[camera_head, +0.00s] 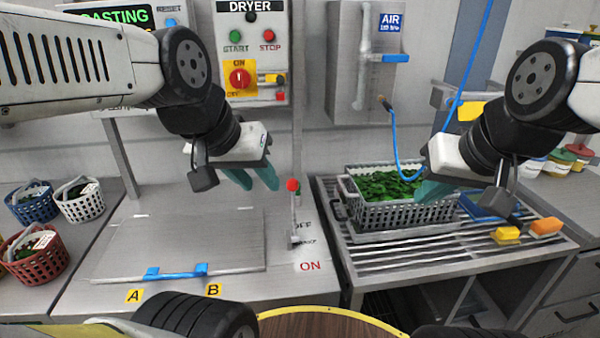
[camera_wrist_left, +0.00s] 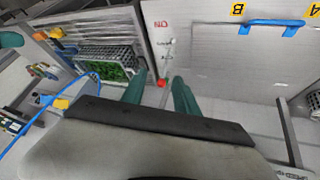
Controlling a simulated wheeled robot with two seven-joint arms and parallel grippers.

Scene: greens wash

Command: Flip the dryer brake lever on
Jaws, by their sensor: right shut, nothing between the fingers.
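The brake lever (camera_head: 292,186) has a red knob on a thin upright stem at the right edge of the dryer counter. A red "ON" label (camera_head: 310,266) lies in front of its base, and dark "OFF" lettering is behind it. My left gripper (camera_head: 256,178) is open and empty, with teal fingers, up and left of the knob. In the left wrist view the red knob (camera_wrist_left: 161,84) appears between the two separated fingers (camera_wrist_left: 159,90), beyond them and not visibly touched. My right gripper (camera_head: 430,191) is shut, over the front of the greens basket (camera_head: 400,214).
The dryer lid (camera_head: 190,235) with a blue handle is left of the lever. A dryer control panel (camera_head: 252,55) is on the wall behind. A slatted rack (camera_head: 430,250) with yellow and orange blocks is at right. Small baskets (camera_head: 36,255) stand at left.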

